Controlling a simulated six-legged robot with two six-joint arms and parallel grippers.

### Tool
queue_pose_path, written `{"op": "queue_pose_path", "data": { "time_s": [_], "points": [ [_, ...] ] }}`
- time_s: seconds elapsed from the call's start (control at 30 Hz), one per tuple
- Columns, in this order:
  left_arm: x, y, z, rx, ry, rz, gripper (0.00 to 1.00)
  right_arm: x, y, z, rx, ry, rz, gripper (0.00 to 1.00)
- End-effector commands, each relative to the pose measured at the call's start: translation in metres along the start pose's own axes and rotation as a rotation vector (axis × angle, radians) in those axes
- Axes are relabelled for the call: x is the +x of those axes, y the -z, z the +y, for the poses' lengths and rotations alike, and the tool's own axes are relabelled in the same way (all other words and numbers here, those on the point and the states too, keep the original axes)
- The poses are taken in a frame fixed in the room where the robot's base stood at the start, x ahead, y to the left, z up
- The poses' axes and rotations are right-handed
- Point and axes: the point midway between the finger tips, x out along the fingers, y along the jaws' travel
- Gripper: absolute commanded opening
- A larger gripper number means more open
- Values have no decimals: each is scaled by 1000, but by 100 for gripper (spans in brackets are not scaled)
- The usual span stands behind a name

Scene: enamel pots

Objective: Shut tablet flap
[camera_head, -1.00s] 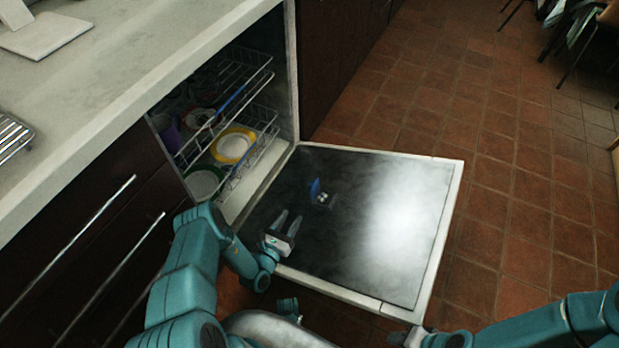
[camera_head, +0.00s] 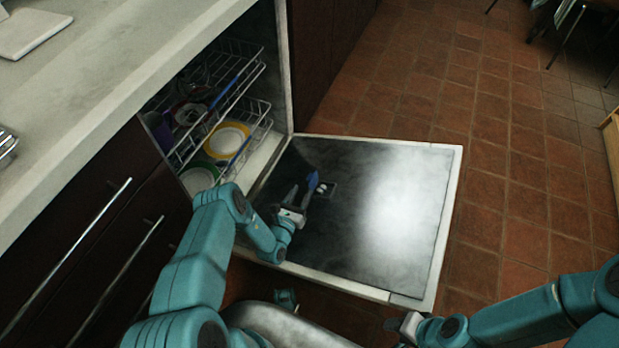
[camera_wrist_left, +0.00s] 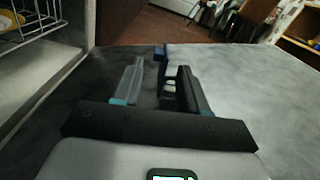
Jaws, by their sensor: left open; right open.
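The blue tablet flap (camera_head: 313,179) stands up, open, at the left side of the dispenser (camera_head: 327,189) on the inner face of the lowered dishwasher door (camera_head: 372,240). My left gripper (camera_head: 299,190) is open and low over the door, its fingers pointing at the flap from the near left. In the left wrist view the flap (camera_wrist_left: 160,54) shows just ahead, between the two fingertips in the picture. The dispenser is partly hidden behind the right finger there. I cannot tell whether a finger touches the flap. My right gripper (camera_head: 402,326) is open and empty, near the door's front corner.
The lower rack (camera_head: 240,150) with a yellow-rimmed plate (camera_head: 228,139) stands inside the dishwasher, left of the door. A counter (camera_head: 110,75) runs along the left. Tiled floor (camera_head: 520,190) is free to the right.

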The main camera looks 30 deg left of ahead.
Motion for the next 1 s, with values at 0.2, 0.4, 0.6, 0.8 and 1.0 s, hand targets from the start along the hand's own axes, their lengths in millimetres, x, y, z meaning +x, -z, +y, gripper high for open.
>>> {"op": "queue_pose_path", "data": {
  "time_s": [0.2, 0.4, 0.6, 0.8, 1.0],
  "points": [
    [50, 3, 0, 2, 4, -4, 43, 19, 2, 8, 5, 0, 5, 43],
    [75, 1, 2, 2, 3, -2, 43, 26, 5, 12, 12, -1, 11, 43],
    [81, -1, 3, 1, 2, -1, 43, 26, 6, 13, 14, -1, 13, 43],
    [81, -1, 3, 1, 2, 0, 33, 26, 6, 13, 13, -1, 13, 43],
    [81, 0, 3, 1, 2, 0, 0, 26, 6, 12, 13, -1, 13, 43]
  ]
}}
